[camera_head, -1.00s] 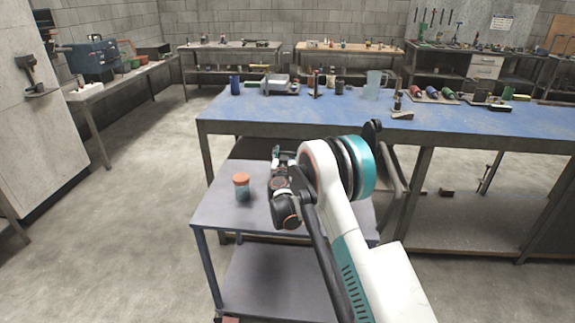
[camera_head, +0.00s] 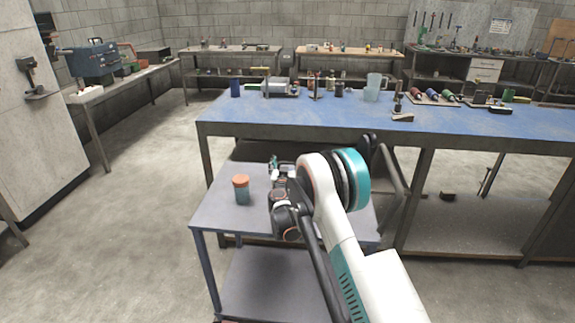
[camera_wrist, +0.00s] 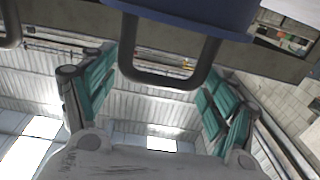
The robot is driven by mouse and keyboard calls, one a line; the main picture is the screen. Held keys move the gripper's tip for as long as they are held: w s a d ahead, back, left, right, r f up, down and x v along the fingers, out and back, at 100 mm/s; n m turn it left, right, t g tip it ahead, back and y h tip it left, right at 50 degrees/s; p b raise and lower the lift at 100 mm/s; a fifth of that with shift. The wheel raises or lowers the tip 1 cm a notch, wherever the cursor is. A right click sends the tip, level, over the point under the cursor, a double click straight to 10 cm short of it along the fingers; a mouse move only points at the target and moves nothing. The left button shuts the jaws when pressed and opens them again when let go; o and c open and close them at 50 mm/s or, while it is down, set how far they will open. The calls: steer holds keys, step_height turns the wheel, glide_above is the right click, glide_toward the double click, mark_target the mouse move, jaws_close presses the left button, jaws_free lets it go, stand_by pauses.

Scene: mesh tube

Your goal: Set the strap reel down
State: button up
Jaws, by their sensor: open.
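I cannot pick out a strap reel with certainty in either view. My gripper (camera_head: 281,166) is over the small grey-blue cart (camera_head: 222,217), in front of the blue workbench. In the wrist view its two teal fingers (camera_wrist: 152,98) stand wide apart with nothing gripped between them. A dark U-shaped bar (camera_wrist: 165,82) with a blue body (camera_wrist: 195,10) above it shows at the top of that view, partly between the fingers; what it belongs to is unclear. My arm hides part of the cart top.
A jar with an orange lid (camera_head: 241,190) stands on the cart, left of my gripper. Open floor lies to the left.

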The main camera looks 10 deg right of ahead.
steer(key=shift+r, duration=0.15)
steer(key=p+v, duration=0.4)
steer(key=v, duration=0.8)
steer(key=s+d+r+g+h, duration=0.1)
steer(key=s+d+r+g, duration=0.15)
steer(key=r, duration=0.45)
steer(key=s+d+r+g, duration=0.1)
steer(key=s+d+r, duration=0.15)
steer(key=r, duration=0.35)
steer(key=s+d+r+g, duration=0.2)
steer(key=s+d+r, duration=0.2)
steer(key=s+r, duration=0.5)
steer(key=s+a+f+n+g+y, duration=0.1)
steer(key=s+a+g+y, duration=0.1)
steer(key=s, duration=1.5)
steer(key=s+a+f+n+g+y, duration=0.1)
steer(key=s+a+n+g+y, duration=0.1)
steer(key=s, duration=1.6)
steer(key=a+y, duration=0.1)
steer(key=y, duration=0.1)
steer(key=shift+a+f+n+g+y, duration=0.2)
steer(key=shift+f+n+g+y, duration=0.05)
steer(key=shift+n+g+y, duration=0.1)
